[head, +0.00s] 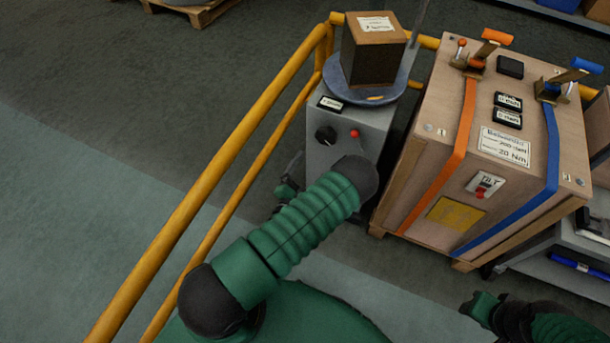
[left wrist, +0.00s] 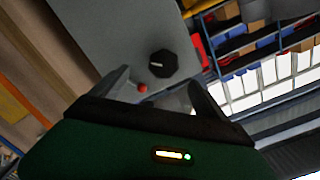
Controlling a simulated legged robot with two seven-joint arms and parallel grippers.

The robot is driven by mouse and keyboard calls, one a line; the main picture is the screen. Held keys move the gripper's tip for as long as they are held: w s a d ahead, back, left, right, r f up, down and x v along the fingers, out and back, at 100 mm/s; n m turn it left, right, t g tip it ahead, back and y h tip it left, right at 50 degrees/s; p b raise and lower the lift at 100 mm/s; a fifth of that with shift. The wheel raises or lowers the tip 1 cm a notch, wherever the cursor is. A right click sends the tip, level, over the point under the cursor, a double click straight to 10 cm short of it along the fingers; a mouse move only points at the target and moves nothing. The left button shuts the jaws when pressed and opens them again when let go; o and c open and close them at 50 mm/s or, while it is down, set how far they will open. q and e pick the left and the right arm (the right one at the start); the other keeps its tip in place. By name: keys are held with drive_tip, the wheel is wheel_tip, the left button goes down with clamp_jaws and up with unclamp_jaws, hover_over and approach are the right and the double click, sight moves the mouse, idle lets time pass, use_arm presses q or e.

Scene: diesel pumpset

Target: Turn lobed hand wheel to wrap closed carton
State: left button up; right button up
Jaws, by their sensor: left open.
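A brown closed carton (head: 373,52) with a white label stands upright on a round blue turntable (head: 336,84). The turntable tops a grey pedestal cabinet (head: 368,118). A dark lobed hand wheel (head: 325,136) with a pale pointer mark sits on the cabinet's face; it also shows in the left wrist view (left wrist: 162,64). A red button (head: 355,133) is beside it. My left gripper (head: 291,176) is low and left of the cabinet, partly hidden by my arm. In the left wrist view its fingers (left wrist: 157,84) are apart and empty, with the wheel beyond them, apparently untouched. My right gripper (head: 482,304) is at bottom right, its fingers unclear.
A yellow guard rail (head: 215,175) runs along the left. A large wooden crate (head: 420,170) with orange and blue straps stands close to the cabinet's right. A pole (head: 419,22) rises behind the carton. Floor left of the rail is clear.

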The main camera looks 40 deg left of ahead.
use_arm(q)
drive_tip(key=s, duration=0.2)
drive_tip(key=s+d+r, duration=0.1)
drive_tip(key=shift+s+t, duration=0.3)
idle(1.1)
